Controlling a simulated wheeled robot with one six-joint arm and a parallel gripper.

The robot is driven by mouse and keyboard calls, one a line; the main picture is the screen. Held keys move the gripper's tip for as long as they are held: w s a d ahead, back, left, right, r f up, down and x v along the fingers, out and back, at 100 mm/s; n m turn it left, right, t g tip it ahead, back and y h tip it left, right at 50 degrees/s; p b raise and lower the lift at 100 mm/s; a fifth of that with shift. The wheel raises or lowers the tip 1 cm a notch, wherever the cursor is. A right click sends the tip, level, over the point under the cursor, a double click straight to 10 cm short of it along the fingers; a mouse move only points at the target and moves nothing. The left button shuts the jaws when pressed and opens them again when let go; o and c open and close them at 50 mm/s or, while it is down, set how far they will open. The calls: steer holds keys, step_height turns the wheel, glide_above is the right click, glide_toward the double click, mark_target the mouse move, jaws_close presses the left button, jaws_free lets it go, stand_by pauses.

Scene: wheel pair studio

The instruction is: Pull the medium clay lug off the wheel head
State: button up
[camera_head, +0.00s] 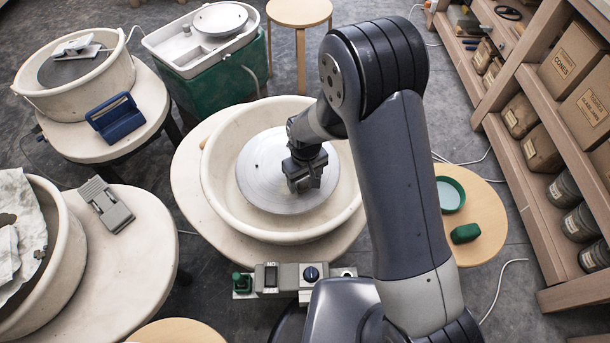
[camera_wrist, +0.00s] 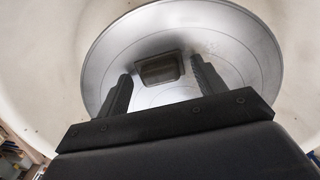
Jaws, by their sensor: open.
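The silver wheel head (camera_head: 258,187) lies flat inside a cream splash pan (camera_head: 213,178). My gripper (camera_head: 303,184) is over the right of its middle in the head view and hides what is beneath. In the wrist view the wheel head (camera_wrist: 205,32) fills the upper middle. A small grey-brown block, seemingly the clay lug (camera_wrist: 160,67), sits on it. My open gripper (camera_wrist: 160,72) has one finger on each side of the lug, with a visible gap at both sides. I cannot tell how far down the fingertips reach.
The splash pan's wall surrounds my gripper. A control box (camera_head: 290,277) with a knob stands in front of the pan. Shelves (camera_head: 540,120) line the right side.

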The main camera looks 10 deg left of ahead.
steer(key=c, duration=1.4)
steer(key=shift+o, duration=0.2)
